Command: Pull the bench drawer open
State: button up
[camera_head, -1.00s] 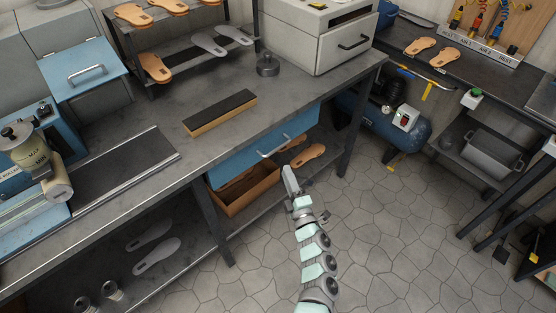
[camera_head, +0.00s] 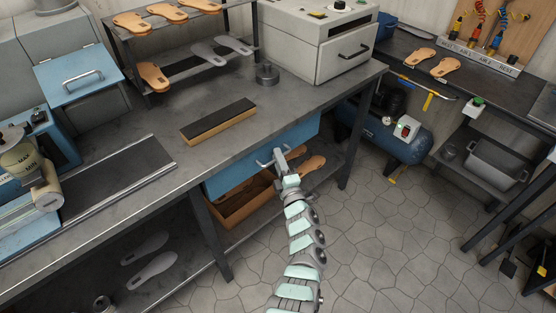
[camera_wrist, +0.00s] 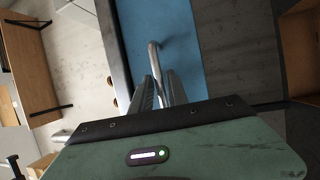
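The blue bench drawer (camera_head: 235,166) sits under the worktop in the head view, its front close to flush with the bench. Its silver bar handle (camera_head: 265,164) is partly covered by my gripper (camera_head: 279,158). In the wrist view the blue drawer front (camera_wrist: 185,50) fills the upper middle. The handle (camera_wrist: 153,58) runs down between the two dark fingers of my gripper (camera_wrist: 160,82). The fingers lie close on either side of the bar. Whether they press on it or leave a small gap is not clear.
A wooden box (camera_head: 240,203) stands on the shelf below the drawer, with orange soles beside it. The bench leg (camera_head: 212,235) stands left of my arm. A black-topped block (camera_head: 218,120) lies on the worktop. The stone floor (camera_head: 370,230) in front is clear.

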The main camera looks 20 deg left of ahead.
dwell(0.3)
grip_shut()
jog(key=shift+a, duration=0.1)
dwell(1.2)
